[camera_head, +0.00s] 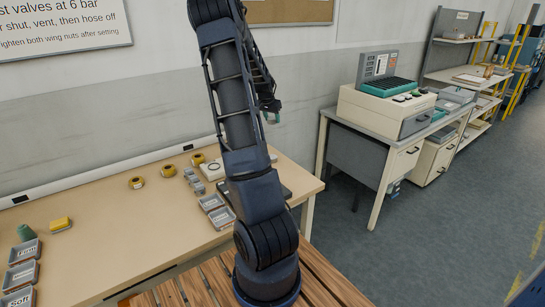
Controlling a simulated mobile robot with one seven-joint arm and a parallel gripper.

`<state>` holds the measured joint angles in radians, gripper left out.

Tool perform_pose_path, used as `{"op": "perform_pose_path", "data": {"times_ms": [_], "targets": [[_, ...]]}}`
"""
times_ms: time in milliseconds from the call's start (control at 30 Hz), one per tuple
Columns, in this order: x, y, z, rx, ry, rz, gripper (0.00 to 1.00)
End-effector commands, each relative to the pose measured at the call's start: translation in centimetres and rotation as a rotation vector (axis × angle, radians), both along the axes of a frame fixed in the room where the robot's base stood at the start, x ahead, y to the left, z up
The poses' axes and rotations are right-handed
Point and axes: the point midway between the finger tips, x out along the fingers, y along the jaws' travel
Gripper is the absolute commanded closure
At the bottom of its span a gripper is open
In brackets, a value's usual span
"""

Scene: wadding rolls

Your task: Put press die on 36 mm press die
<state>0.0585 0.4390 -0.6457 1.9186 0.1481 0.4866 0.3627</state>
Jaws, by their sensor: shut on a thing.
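My gripper (270,115) is up in the air beyond my arm, above the back right part of the table and near the wall. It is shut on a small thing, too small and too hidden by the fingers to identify. Small grey blocks (198,187) stand on the table left of my arm, next to a white plate with a dark ring (213,168). They may be press dies, but I cannot read sizes or tell which is the 36 mm one. My arm hides part of the table.
Grey labelled trays (221,217) lie left of my arm, others (22,275) at far left by a green cup-shaped thing (26,232) and yellow block (60,224). The table's (130,235) front middle is clear.

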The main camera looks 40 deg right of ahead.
Motion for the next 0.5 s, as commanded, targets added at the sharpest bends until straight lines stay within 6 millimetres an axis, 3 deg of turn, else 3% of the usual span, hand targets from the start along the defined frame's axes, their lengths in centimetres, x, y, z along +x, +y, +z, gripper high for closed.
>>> {"op": "perform_pose_path", "data": {"times_ms": [500], "targets": [[-0.1, 0.0, -10.8, 0.001, 0.004, -0.001, 0.86]]}}
